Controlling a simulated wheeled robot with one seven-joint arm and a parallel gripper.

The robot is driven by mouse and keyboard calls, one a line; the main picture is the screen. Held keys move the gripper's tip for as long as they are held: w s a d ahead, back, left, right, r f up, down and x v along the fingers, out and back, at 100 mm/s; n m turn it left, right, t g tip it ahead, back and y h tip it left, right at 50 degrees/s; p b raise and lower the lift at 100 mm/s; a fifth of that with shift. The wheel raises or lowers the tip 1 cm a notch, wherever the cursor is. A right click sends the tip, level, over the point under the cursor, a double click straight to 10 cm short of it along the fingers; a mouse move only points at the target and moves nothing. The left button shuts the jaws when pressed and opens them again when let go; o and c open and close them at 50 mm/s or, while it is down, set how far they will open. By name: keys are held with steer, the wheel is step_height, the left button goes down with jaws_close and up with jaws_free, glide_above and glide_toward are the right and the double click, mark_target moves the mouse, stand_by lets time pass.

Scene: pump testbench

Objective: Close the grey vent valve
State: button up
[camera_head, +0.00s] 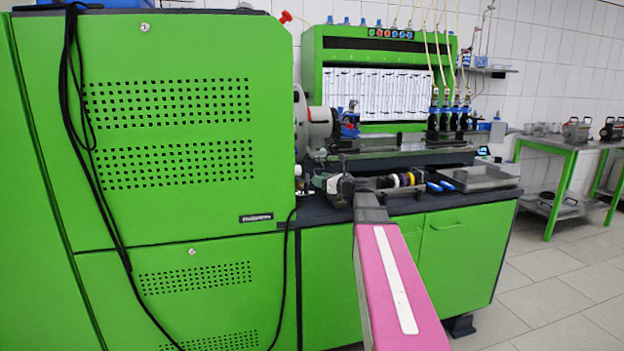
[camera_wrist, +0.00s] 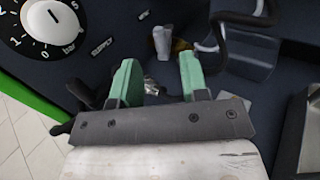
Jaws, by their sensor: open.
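My gripper (camera_wrist: 157,61) is open, with two green fingers set apart in the wrist view. A small pale grey upright piece (camera_wrist: 163,42), which may be the grey vent valve's handle, shows just beyond the gap between the fingertips. I cannot tell whether it is the valve or which way it is turned. A small silvery fitting (camera_wrist: 152,86) shows between the fingers. No grip on either is visible.
A round dial marked in bar (camera_wrist: 45,25) sits at the upper left of the wrist view. A dark curved tube (camera_wrist: 218,30) lies right of the fingers. In the head view, a green cabinet (camera_head: 165,60) stands left and a metal tray (camera_head: 485,178) lies right on the bench.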

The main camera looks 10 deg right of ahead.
steer(key=v, duration=0.3)
steer(key=shift+s+d, duration=0.2)
steer(key=shift+s, duration=0.1)
